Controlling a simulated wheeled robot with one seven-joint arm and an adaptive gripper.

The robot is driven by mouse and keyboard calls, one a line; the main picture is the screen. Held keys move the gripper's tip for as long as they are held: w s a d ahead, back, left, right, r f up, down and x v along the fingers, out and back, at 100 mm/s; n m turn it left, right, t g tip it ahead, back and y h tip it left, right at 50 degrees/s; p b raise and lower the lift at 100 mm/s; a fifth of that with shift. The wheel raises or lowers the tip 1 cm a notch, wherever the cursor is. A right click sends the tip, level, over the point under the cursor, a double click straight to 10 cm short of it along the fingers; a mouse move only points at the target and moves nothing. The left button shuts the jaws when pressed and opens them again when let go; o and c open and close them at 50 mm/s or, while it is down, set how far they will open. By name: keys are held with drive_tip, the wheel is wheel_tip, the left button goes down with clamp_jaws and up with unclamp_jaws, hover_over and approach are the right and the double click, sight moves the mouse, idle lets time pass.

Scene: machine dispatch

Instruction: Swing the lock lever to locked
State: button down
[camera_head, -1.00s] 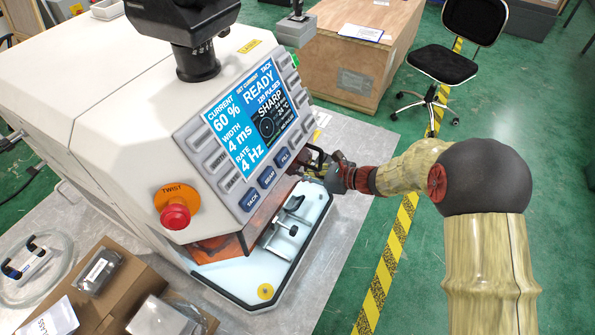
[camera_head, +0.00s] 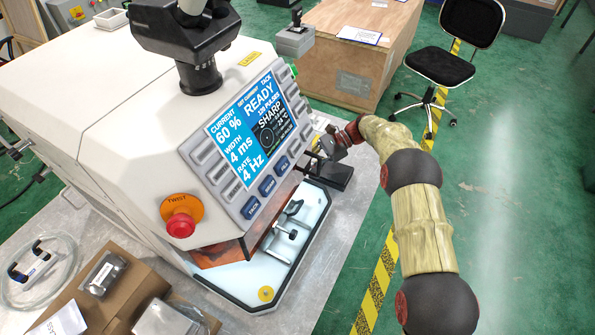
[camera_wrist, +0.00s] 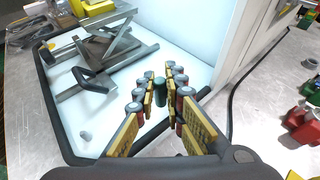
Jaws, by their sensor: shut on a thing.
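My gripper (camera_wrist: 162,98) has its yellow-padded fingers shut on a dark green cylinder (camera_wrist: 160,86) in the wrist view. I cannot tell whether this cylinder is the grip of the lock lever. A grey metal clamp fixture (camera_wrist: 118,50) lies to the left on the white plate, with a black handle (camera_wrist: 94,80) at its near side. In the head view the fixture (camera_head: 284,240) sits on the white plate below the machine's screen. My gripper (camera_head: 334,160) is beyond it, at the machine's right side, and its fingertips are hidden there.
The white machine (camera_head: 110,110) fills the left, with a red stop button (camera_head: 180,226) on its front corner. A cardboard box (camera_head: 92,298) stands at the front left. In the wrist view, a white wall (camera_wrist: 235,42) is close on the right, with red parts (camera_wrist: 302,122) beyond.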

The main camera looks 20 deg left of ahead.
drive_tip(key=shift+w+a+f+n+g+h+b, duration=0.15)
drive_tip(key=shift+a+n+g+h+b, duration=0.15)
drive_tip(key=shift+n+g+h, duration=0.55)
drive_tip(key=shift+a+n, duration=0.1)
drive_tip(key=shift+n, duration=0.15)
drive_tip(key=c, duration=1.8)
unclamp_jaws()
drive_tip(key=shift+c, duration=0.2)
drive_tip(key=shift+r, duration=0.25)
